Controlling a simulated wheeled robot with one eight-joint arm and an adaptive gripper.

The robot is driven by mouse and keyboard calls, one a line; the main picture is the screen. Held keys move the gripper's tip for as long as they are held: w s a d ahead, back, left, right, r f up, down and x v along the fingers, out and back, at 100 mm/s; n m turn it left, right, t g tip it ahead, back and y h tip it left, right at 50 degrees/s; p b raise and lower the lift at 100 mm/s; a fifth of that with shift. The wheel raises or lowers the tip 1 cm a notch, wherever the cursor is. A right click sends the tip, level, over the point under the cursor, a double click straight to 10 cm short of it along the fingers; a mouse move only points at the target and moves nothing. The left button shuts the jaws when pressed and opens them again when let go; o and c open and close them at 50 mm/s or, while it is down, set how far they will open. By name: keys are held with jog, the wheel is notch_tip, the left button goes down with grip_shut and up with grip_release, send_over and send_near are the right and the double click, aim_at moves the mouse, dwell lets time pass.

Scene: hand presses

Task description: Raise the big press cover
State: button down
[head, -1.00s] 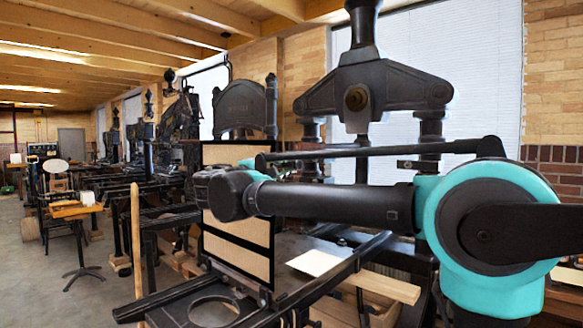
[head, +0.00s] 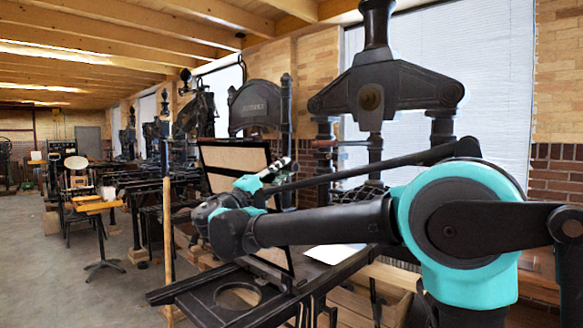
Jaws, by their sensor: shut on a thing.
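The big press cover (head: 232,159) is a dark-framed panel with beige sheets, left of centre in the head view. It stands raised and leaning at the end of the press bed (head: 190,297). My gripper (head: 283,165) is small in view, at the cover's right edge near the top. It is shut, apparently on the cover's frame; the exact contact of the fingertips is hard to see.
A white sheet (head: 335,253) lies on the press bed. The tall black press frame (head: 385,90) stands behind my arm. A wooden post (head: 167,225) rises left of the bed. Other presses line the wall, with open floor (head: 70,285) at left.

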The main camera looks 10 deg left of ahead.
jog(key=shift+t+h, duration=0.5)
jog(key=shift+t, duration=0.1)
jog(key=shift+r+v, duration=0.15)
jog(key=shift+v, duration=1.1)
jog(key=shift+r+v, duration=0.15)
jog(key=shift+v, duration=1.1)
jog(key=shift+s+a, duration=0.1)
jog(key=shift+s, duration=0.05)
jog(key=c, duration=1.3)
grip_release()
jog(key=shift+c, duration=0.2)
jog(key=v, duration=1.2)
